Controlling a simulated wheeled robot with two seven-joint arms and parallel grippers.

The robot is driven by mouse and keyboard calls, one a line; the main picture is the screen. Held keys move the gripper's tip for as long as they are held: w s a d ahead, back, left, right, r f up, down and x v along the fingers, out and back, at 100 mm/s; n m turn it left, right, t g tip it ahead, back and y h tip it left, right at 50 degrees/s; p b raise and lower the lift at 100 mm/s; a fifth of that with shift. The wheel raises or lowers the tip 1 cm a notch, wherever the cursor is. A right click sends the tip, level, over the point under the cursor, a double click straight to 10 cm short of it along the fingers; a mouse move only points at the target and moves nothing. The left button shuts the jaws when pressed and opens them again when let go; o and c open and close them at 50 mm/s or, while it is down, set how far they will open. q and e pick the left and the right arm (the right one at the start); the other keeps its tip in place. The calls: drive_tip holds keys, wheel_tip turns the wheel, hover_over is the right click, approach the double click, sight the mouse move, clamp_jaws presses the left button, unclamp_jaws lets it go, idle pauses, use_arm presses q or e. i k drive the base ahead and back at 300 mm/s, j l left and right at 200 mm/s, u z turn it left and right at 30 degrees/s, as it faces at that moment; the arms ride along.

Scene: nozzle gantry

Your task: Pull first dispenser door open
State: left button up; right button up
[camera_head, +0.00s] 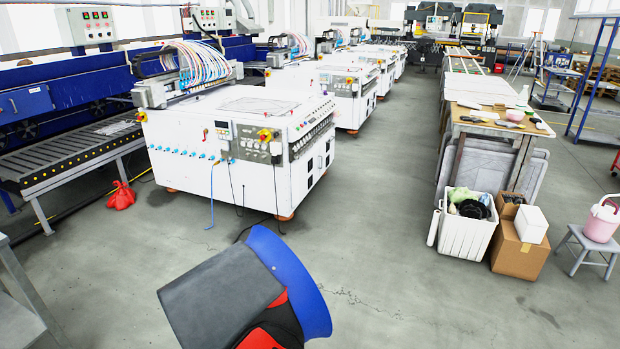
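The nearest white machine (225,125) stands left of centre, with several coloured tubes (200,65) and a gantry head on its top. Its front carries a control panel (240,140) and a row of blue fittings. I cannot pick out a dispenser door on it. More white machines of the same kind (345,85) stand in a row behind it. Neither of my grippers is in view.
A grey and blue object with red parts (285,270), partly cut off, fills the bottom centre. A roller conveyor (70,150) runs at left. At right are a long workbench (480,110), a white bin (465,230) and a cardboard box (518,250). The middle floor is clear.

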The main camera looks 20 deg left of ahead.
sight(304, 170)
drive_tip(key=i+l+z, duration=0.45)
drive_tip(key=i, duration=0.3)
drive_tip(key=i+l+u, duration=0.1)
drive_tip(key=i, duration=0.35)
drive_tip(key=i+l, duration=0.2)
drive_tip(key=i, duration=0.25)
drive_tip(key=i+l+u, duration=0.15)
drive_tip(key=i, duration=0.3)
drive_tip(key=i+l+u, duration=0.1)
drive_tip(key=i+l, duration=0.15)
drive_tip(key=i, duration=0.15)
drive_tip(key=i+j+u, duration=0.2)
drive_tip(key=i+u, duration=0.25)
drive_tip(key=i, duration=0.15)
drive_tip(key=i+u, duration=0.45)
drive_tip(key=i, duration=0.15)
drive_tip(key=i+l+u, duration=0.2)
drive_tip(key=i+u, duration=0.25)
drive_tip(key=i, duration=2.35)
drive_tip(key=j, duration=0.1)
